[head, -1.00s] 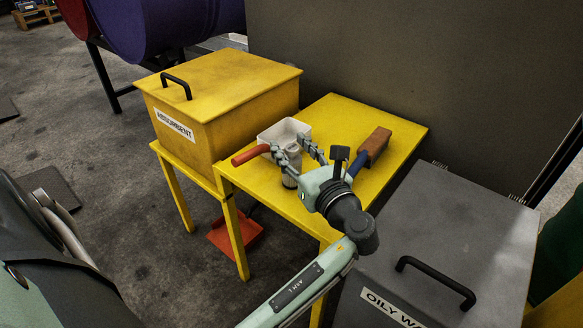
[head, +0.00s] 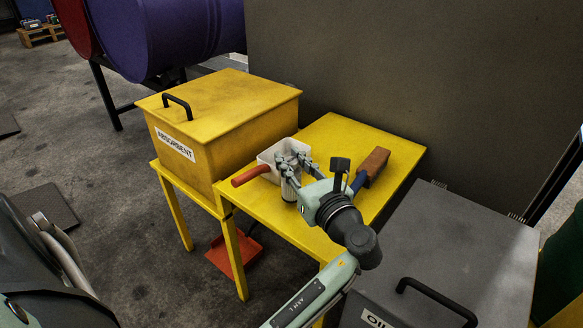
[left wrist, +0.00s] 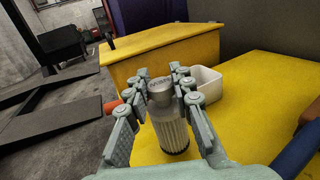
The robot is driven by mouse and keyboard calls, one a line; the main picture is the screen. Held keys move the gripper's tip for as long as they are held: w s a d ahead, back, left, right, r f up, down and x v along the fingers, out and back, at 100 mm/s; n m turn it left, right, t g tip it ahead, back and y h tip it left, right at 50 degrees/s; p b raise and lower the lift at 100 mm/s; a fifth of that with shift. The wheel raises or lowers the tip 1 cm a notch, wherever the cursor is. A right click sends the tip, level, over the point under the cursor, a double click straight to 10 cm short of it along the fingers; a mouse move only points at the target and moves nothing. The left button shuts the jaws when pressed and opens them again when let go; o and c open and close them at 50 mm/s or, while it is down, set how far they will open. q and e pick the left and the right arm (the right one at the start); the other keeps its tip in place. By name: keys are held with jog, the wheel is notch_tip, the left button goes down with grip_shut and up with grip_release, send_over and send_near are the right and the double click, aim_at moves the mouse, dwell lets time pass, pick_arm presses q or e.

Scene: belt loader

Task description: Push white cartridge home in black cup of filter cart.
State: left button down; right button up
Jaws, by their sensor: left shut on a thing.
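The white cartridge (head: 289,190) stands upright at the left front part of the yellow table. In the left wrist view the cartridge (left wrist: 173,130) has a pleated white body, a grey lettered cap and a dark bottom rim. My left gripper (head: 291,162) is shut on it, one finger on each side near the cap; the fingertips also show in the left wrist view (left wrist: 159,74). I cannot tell whether its bottom touches the table. The filter cart and its black cup are not in view. My right gripper is not in view.
The yellow table (head: 335,135) also holds a white tray (head: 267,155), a red-handled tool (head: 250,176) and a brush with a brown block (head: 374,165). A yellow absorbent box (head: 220,105) stands left, a grey oily-waste bin (head: 450,240) right, and a grey panel (head: 400,80) behind.

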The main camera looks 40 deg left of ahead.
pick_arm(q)
notch_tip(320, 180, up, 2)
jog(key=shift+r, duration=0.15)
jog(key=s+r+p, duration=0.2)
jog(key=s+r, duration=0.4)
jog(key=s, duration=0.5)
jog(key=shift+s+r, duration=0.3)
jog(key=shift+r, duration=0.1)
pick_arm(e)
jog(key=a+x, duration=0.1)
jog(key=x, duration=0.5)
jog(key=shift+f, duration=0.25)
pick_arm(q)
jog(key=c, duration=2)
grip_release()
jog(key=shift+a, duration=0.1)
grip_shut()
